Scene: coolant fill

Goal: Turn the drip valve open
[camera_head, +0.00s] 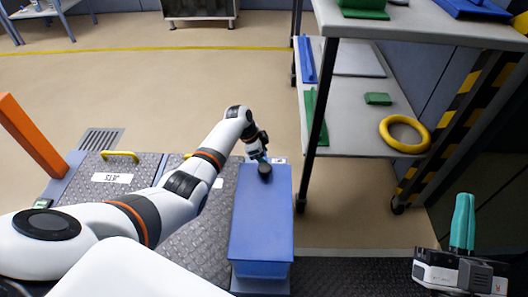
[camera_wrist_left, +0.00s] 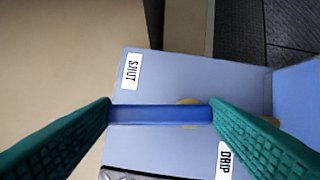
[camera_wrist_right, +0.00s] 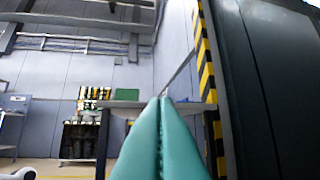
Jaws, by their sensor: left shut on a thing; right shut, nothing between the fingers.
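The drip valve's blue handle (camera_wrist_left: 150,115) spans the gap between the green fingers of my left gripper (camera_head: 262,157), which is shut on it. In the left wrist view the handle lies crosswise over a pale panel (camera_wrist_left: 185,75). A yellowish part (camera_wrist_left: 190,101) shows partly behind the handle. A "SHUT" label (camera_wrist_left: 130,71) is at the panel's upper left and a "DRIP" label (camera_wrist_left: 224,160) at its lower right. In the head view the handle is hidden by the gripper. My right gripper (camera_head: 462,222) is shut and empty at the right, its fingers pointing up.
A blue box (camera_head: 262,225) with a black cap (camera_head: 264,170) stands in front of my left gripper. A shelf rack (camera_head: 355,105) with a yellow ring (camera_head: 404,134) stands to the right. An orange post (camera_head: 32,140) is at the left. Open floor lies beyond the gripper.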

